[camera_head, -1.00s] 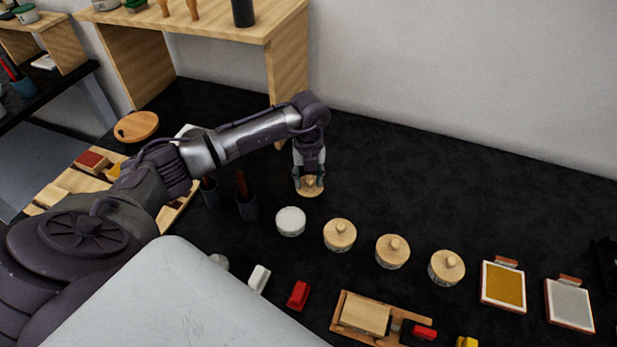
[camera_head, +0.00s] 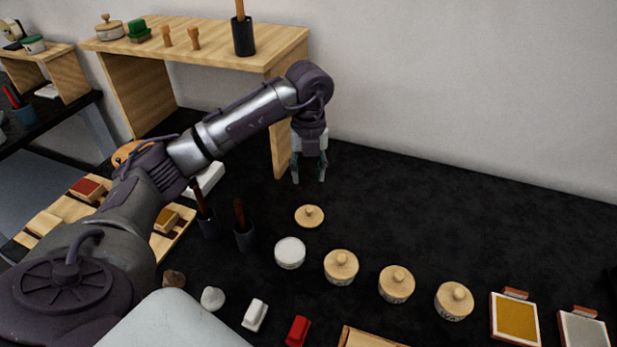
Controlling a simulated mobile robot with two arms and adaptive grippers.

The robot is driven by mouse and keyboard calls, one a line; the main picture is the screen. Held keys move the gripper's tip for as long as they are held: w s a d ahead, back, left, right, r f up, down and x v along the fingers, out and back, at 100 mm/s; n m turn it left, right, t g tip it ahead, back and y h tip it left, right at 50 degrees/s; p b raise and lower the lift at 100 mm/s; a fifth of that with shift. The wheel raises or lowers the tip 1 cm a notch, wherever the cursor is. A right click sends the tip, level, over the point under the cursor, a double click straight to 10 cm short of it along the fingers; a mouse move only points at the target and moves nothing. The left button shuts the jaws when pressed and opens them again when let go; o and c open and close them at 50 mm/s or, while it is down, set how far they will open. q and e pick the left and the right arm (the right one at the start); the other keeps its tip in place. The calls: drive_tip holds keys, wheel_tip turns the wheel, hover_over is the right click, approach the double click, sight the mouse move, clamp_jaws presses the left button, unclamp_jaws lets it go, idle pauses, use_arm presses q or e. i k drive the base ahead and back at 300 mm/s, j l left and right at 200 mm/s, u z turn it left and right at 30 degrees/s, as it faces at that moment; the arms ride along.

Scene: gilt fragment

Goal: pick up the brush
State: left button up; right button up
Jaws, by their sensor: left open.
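My left gripper (camera_head: 309,181) is open and empty, pointing down above the black table. Brush-like items with dark red-brown handles stand in two dark cups left of it: one handle (camera_head: 199,197) in the left cup (camera_head: 208,224), the other handle (camera_head: 239,213) in the right cup (camera_head: 245,237). Their lower ends are hidden in the cups. Another brown handle (camera_head: 240,10) stands in a black cup (camera_head: 243,37) on the wooden shelf, its top cut off. I cannot tell which is the brush. My right gripper is out of view.
A loose wooden lid (camera_head: 309,215) lies below my left gripper, near an open white-filled jar (camera_head: 290,252). Several lidded jars (camera_head: 341,266) line up to the right. The wooden shelf (camera_head: 285,125) stands close behind. The table's back right (camera_head: 480,205) is clear.

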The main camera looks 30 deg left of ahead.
sight(253, 317)
drive_tip(key=k, duration=2)
